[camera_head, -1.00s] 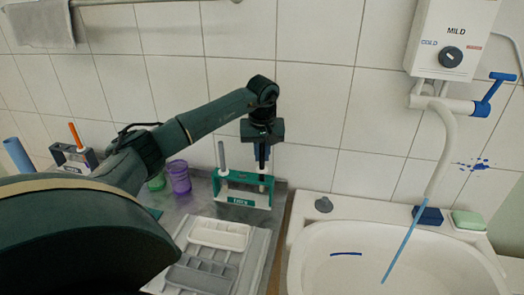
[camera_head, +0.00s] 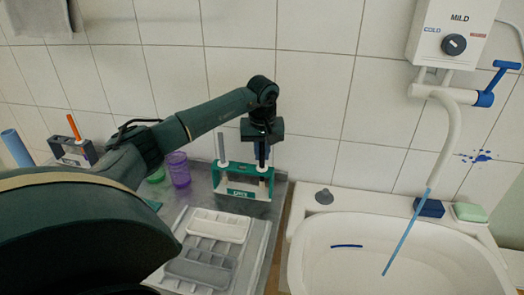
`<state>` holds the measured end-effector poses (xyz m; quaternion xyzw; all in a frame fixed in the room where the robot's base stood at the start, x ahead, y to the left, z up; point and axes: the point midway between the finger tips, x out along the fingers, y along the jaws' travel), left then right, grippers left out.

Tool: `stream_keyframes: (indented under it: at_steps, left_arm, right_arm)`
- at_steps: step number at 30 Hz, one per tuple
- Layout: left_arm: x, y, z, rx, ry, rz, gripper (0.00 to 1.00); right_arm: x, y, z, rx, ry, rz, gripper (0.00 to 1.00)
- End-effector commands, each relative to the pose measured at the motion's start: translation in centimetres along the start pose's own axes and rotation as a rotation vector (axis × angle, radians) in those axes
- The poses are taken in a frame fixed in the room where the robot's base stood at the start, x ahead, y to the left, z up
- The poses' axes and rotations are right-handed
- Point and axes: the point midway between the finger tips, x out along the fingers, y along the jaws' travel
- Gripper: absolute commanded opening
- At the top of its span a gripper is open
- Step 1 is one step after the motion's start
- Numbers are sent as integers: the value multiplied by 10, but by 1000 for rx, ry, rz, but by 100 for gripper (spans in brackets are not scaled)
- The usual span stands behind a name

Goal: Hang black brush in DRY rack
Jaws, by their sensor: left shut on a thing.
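My left gripper (camera_head: 262,138) is shut on the black brush (camera_head: 262,154), which points down over the right part of the green drying rack (camera_head: 241,194). The brush looks upright, its lower part at the rack's top bar. I cannot tell whether it is hooked there or only held in front. The rack stands on the metal counter near the wall, with a label on its front base. Another pale-handled brush (camera_head: 221,148) stands at the rack's left side. My right gripper is not in view.
A second, grey rack (camera_head: 72,151) with an orange-handled brush stands at the left. Purple (camera_head: 178,170) and green (camera_head: 155,175) cups stand left of the drying rack. A white tray (camera_head: 219,226) lies in front. The sink (camera_head: 320,225) is to the right.

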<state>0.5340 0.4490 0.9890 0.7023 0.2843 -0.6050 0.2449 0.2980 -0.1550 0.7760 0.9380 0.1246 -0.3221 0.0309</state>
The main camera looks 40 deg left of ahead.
Motion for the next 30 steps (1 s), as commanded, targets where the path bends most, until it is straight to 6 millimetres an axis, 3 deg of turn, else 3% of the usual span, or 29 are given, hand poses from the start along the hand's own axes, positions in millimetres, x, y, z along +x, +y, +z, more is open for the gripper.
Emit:
stream_keyframes:
  at_steps: [1, 2, 3, 11, 17, 26, 30]
  left_arm:
    - [4, 0, 0, 0, 0, 0, 0]
    - [4, 0, 0, 0, 0, 0, 0]
    - [4, 0, 1, 0, 0, 0, 16]
    - [4, 0, 1, 0, 0, 0, 37]
    - [4, 0, 1, 0, 0, 0, 41]
    - [4, 0, 1, 0, 0, 0, 65]
    - [4, 0, 1, 0, 0, 0, 65]
  right_arm:
    - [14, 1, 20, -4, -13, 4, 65]
    - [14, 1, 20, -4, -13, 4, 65]
    - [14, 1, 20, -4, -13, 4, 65]
    - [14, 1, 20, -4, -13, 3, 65]
    - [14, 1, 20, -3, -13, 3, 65]
    - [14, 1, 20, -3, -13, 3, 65]
    - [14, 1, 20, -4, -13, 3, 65]
